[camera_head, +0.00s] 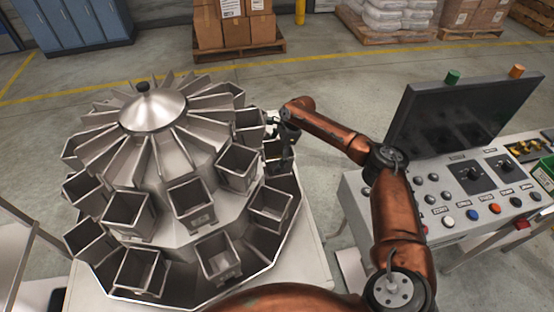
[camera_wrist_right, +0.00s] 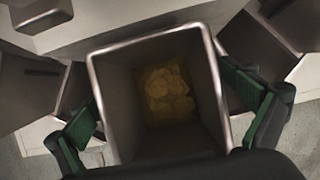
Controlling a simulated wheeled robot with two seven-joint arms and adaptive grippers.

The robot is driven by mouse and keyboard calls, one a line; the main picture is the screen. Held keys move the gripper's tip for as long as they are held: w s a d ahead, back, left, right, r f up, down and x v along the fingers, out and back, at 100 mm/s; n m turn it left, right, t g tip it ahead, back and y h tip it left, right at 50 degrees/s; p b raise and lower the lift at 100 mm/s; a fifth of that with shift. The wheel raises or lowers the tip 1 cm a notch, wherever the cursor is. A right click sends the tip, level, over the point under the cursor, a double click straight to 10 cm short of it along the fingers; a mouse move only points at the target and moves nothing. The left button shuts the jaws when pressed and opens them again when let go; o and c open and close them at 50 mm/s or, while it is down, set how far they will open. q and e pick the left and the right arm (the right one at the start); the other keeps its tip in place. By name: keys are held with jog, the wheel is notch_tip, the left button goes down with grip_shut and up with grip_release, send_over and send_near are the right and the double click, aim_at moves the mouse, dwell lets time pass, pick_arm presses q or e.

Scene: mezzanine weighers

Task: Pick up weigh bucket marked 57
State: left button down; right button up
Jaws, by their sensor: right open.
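Many open-topped steel weigh buckets ring the multihead weigher (camera_head: 153,110). I cannot read the number 57 on any of them. My right gripper (camera_head: 284,132) is at the weigher's right side, over a bucket (camera_head: 279,158) there. In the right wrist view, a square bucket (camera_wrist_right: 100,92) with yellowish chip-like pieces (camera_wrist_right: 168,92) at its bottom lies between the green-padded fingers of my right gripper (camera_wrist_right: 168,115). The fingers are open, one on each side of it, and a gap shows at least at the right. Its marking is hidden. My left gripper is out of view.
Neighbouring buckets (camera_wrist_right: 40,85) crowd both sides of this one. A control console (camera_head: 455,195) with a dark screen (camera_head: 460,115) stands to the right. Cartons on a pallet (camera_head: 235,52) and blue lockers (camera_head: 85,22) are at the back. Open floor lies between.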

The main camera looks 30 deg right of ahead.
jog(key=shift+x, duration=0.8)
jog(key=shift+f+p, duration=0.25)
jog(key=shift+p, duration=0.25)
jog(key=shift+c, duration=0.4)
jog(key=shift+s, duration=0.1)
jog(key=c, duration=1.7)
